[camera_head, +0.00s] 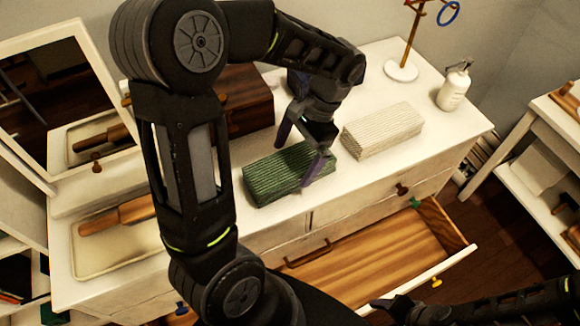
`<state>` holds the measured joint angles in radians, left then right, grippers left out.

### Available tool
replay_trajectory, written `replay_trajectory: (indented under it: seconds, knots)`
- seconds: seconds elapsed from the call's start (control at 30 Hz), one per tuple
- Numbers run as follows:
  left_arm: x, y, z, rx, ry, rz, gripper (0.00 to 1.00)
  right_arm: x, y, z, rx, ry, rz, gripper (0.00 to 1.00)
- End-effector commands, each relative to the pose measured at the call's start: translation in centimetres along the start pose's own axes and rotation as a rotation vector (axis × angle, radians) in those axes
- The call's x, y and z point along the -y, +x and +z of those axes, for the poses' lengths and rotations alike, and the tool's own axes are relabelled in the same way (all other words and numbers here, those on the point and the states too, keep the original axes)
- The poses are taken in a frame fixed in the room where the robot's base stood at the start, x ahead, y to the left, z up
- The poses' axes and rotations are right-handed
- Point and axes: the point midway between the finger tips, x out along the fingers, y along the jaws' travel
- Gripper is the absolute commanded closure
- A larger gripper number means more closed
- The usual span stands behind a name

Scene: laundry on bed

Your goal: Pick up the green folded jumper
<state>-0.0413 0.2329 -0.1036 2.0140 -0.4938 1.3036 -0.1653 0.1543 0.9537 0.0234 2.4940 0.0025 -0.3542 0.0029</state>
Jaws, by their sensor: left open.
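The green folded jumper (268,182) lies flat on the white dresser top near its front edge, a ribbed rectangular block. My left gripper (299,155) reaches down from above at the jumper's right end. Its purple-grey fingers are apart. One finger is at the far edge of the jumper, and the other shows in front of its right part. I cannot tell whether they touch the cloth. My right arm's dark end (398,308) shows low at the bottom right, away from the jumper; its jaws are not clear.
A cream folded jumper (382,131) lies just right of the green one. A wooden box (247,101) stands behind. A white pump bottle (454,88) and a stand (402,70) are at the back right. An open drawer (385,250) juts out in front. A tray (95,262) sits left.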

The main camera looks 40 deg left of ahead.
Motion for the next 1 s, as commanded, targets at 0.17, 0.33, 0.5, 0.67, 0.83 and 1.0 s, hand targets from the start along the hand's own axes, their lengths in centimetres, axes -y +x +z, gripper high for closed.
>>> replay_trajectory:
  seconds: [0.17, 0.33, 0.5, 0.67, 0.83, 1.0]
  knots:
    - [-0.1, 2.5, 0.2, 0.003, -0.001, 0.003, 0.0, 0.1, -0.5, 0.1, 0.001, 0.001, 0.002, 0.4]
    - [-0.1, 3.1, 0.1, -0.001, -0.001, 0.002, 0.0, 0.1, -0.5, 0.1, 0.001, 0.002, 0.002, 0.4]
    - [-0.1, 3.1, 0.1, -0.001, -0.001, 0.002, 0.0, 0.1, -0.5, 0.1, 0.002, 0.002, 0.002, 0.4]
    - [-0.1, 3.1, 0.1, -0.001, -0.001, 0.002, 0.0, 0.1, -0.5, 0.1, 0.002, 0.001, 0.002, 0.4]
    - [-0.1, 3.1, 0.1, -0.001, -0.001, 0.002, 0.0, 0.1, -0.5, 0.1, 0.002, 0.001, 0.002, 0.4]
    - [-0.1, 3.1, 0.1, -0.001, -0.001, 0.002, 0.13, 0.1, -0.5, 0.1, 0.002, 0.001, 0.002, 0.4]
